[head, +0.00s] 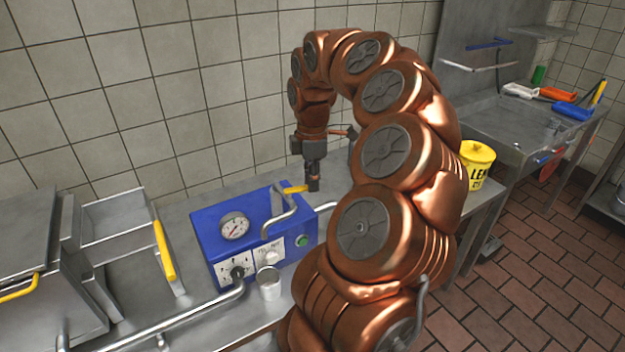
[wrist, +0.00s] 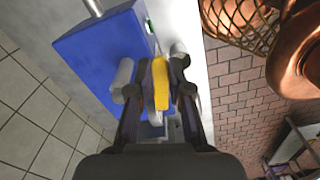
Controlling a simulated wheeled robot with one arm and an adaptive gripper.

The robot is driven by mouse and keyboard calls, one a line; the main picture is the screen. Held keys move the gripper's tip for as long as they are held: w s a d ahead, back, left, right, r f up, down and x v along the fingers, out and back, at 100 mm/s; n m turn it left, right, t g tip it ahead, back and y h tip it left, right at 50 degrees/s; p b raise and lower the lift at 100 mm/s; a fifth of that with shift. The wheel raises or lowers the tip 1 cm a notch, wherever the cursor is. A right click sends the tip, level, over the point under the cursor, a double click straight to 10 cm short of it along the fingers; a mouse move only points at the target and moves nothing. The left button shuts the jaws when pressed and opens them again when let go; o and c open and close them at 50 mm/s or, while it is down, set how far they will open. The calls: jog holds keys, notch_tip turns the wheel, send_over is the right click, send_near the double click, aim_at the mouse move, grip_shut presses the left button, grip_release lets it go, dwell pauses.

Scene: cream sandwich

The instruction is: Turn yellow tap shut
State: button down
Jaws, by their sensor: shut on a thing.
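The yellow tap (head: 295,189) is a small lever on top of the blue machine (head: 208,222), by a bent metal pipe (head: 279,222). My gripper (head: 313,186) points down at the tap from above. In the wrist view the yellow tap (wrist: 160,84) lies between the two dark fingers of my gripper (wrist: 160,92), which are shut on it. The blue machine also shows in the wrist view (wrist: 95,50). It has a round gauge, a dial and a green button on its front. The tap's base is partly hidden by my fingers.
A metal cup (head: 269,285) stands in front of the blue machine. A yellow bucket (head: 477,165) stands to the right, beyond my arm. A steel fryer-like unit with a yellow handle (head: 164,250) is at the left. The tiled wall (head: 110,100) is close behind.

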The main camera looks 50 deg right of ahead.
jog(key=shift+w+d+n+p, duration=0.2)
jog(key=shift+w+n+p, duration=0.15)
jog(key=shift+n, duration=0.45)
jog(key=shift+w+d+n+p, duration=0.15)
jog(key=shift+w+n+p, duration=0.2)
jog(key=shift+n, duration=0.45)
jog(key=shift+w, duration=0.1)
jog(key=c, duration=1.1)
grip_release()
jog(key=shift+r, duration=0.1)
jog(key=shift+r, duration=5.9)
